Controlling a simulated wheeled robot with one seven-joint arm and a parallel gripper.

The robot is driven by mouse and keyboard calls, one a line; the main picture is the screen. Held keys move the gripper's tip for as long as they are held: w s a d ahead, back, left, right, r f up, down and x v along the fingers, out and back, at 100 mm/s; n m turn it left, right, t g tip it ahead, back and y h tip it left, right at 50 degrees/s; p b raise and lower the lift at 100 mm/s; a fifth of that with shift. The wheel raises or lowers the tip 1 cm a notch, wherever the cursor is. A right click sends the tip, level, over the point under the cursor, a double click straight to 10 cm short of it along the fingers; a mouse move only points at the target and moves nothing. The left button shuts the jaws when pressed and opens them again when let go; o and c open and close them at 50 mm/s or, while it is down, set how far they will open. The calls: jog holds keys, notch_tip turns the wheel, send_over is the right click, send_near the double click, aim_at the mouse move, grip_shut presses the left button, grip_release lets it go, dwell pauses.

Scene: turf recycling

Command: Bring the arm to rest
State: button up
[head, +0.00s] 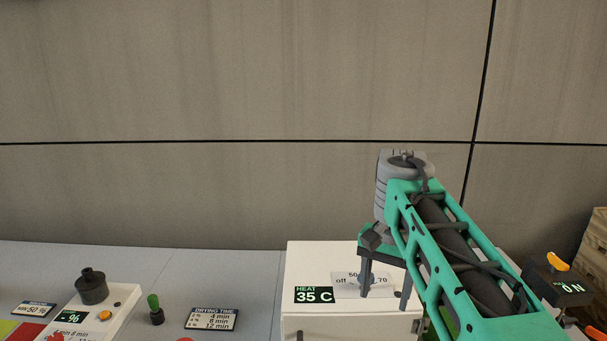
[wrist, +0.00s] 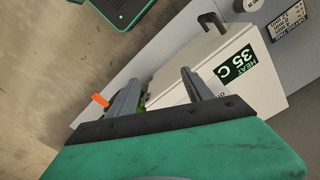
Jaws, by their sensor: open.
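My gripper (head: 385,294) hangs at the end of my green and grey arm, in front of or over the white heat box (head: 318,270). Its two fingers point down and stand apart with nothing seen between them. The wrist view also shows the spread fingers of my gripper (wrist: 161,80), with the white box beyond them. The box's display reads HEAT 35 C (head: 315,295).
A black switch box (head: 566,287) with an orange lever, marked ON, stands at right near wooden crates (head: 596,245). At left on the grey bench (head: 130,265) are a white device with a black knob (head: 92,287), a green-topped peg (head: 154,309) and a drying time sign (head: 212,319).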

notch_tip(320, 180, down, 12)
jog(key=n+t, duration=0.2)
jog(key=n, duration=0.3)
jog(key=s+f+n+t, duration=0.1)
jog(key=s+f, duration=0.1)
jog(key=s, duration=1.1)
jog(key=shift+t, duration=0.4)
jog(key=shift+a+f, duration=0.1)
